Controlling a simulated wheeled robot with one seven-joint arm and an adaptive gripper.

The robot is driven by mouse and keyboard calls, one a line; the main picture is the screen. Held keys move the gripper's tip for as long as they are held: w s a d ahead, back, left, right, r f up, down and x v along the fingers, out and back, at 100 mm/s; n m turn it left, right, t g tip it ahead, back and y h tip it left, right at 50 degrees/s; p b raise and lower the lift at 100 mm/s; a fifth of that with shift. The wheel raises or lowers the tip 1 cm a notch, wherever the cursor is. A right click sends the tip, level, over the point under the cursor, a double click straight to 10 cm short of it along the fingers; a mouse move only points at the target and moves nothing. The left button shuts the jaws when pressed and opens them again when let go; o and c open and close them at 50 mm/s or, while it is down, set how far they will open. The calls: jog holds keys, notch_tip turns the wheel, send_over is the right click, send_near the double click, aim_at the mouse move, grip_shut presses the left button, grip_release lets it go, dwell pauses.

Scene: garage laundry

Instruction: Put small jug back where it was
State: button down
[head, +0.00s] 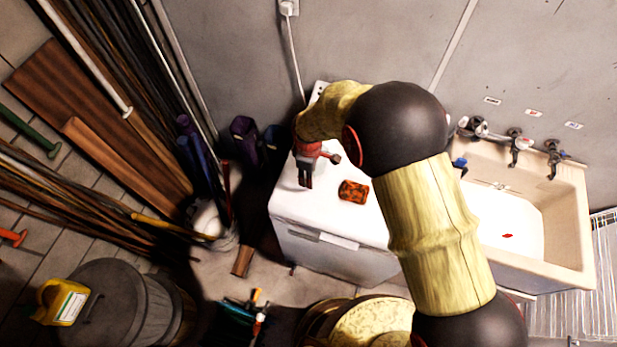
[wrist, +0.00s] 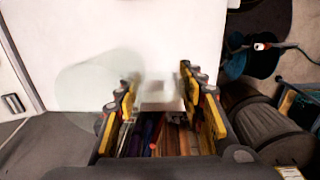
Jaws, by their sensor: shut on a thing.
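A clear, see-through small jug (wrist: 88,88) shows faintly in the wrist view, reaching from the left of the fingers into the gap between them. My gripper (wrist: 158,88) is shut on it. In the head view my gripper (head: 307,172) points down over the left part of the white appliance (head: 330,252). I cannot make out the jug in the head view. The appliance's white top also fills the upper part of the wrist view (wrist: 130,30). I cannot tell whether the jug touches that top.
An orange-brown patterned block (head: 353,191) lies on the appliance top, right of my gripper. A beige sink (head: 568,225) with taps stands to the right. Long poles and boards (head: 90,150) lean at the left. A grey lidded bin (head: 110,300) stands at the lower left.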

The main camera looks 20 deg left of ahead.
jog(key=shift+a+f, duration=0.2)
jog(key=shift+f, duration=1.65)
jog(key=shift+f, duration=0.1)
jog(key=c, duration=1.1)
grip_release()
